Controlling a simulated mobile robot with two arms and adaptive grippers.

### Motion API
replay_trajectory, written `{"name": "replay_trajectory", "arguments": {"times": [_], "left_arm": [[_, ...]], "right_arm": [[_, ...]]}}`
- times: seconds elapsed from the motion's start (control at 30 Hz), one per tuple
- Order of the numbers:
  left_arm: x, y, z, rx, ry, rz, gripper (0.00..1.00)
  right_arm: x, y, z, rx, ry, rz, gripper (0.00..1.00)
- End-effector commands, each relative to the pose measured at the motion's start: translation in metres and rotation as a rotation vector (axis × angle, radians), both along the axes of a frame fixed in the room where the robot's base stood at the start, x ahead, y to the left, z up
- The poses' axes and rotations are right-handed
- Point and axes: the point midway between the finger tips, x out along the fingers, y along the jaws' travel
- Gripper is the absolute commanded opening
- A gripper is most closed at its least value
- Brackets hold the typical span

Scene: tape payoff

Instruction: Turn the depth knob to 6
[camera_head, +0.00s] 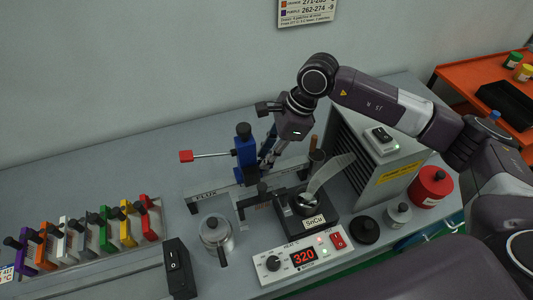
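A blue upright block (246,159) with a black knob (243,130) on top stands on the grey stand marked FLUX. A red-tipped lever (186,156) reaches left from it. A white control box (320,249) in front has a black dial (272,263), a red display reading 320 and a red switch. No label reading "depth" is legible, so I cannot tell which knob is the depth knob. My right gripper (268,157) points down just right of the blue block; its fingertips are partly hidden and its opening is unclear. My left gripper is out of view.
A black pot (315,226) labelled SnCu stands behind the control box. A metal canister (216,237) and a black switch box (179,268) are at left front. Several coloured clamps (104,228) line the left. A grey cabinet (375,158) and a red container (432,187) are right.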

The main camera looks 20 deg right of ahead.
Motion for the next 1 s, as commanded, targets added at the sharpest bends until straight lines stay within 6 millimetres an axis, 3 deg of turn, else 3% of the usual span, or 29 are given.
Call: {"name": "replay_trajectory", "arguments": {"times": [0.13,0.47,1.0], "left_arm": [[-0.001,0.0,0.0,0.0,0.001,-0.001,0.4],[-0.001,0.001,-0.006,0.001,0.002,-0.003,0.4],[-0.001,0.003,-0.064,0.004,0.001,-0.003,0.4]], "right_arm": [[0.0,0.0,0.0,0.0,0.0,0.0,0.01],[0.001,0.0,-0.001,0.0,-0.001,0.021,0.0],[0.004,0.0,-0.004,0.001,-0.005,0.343,0.0]]}}
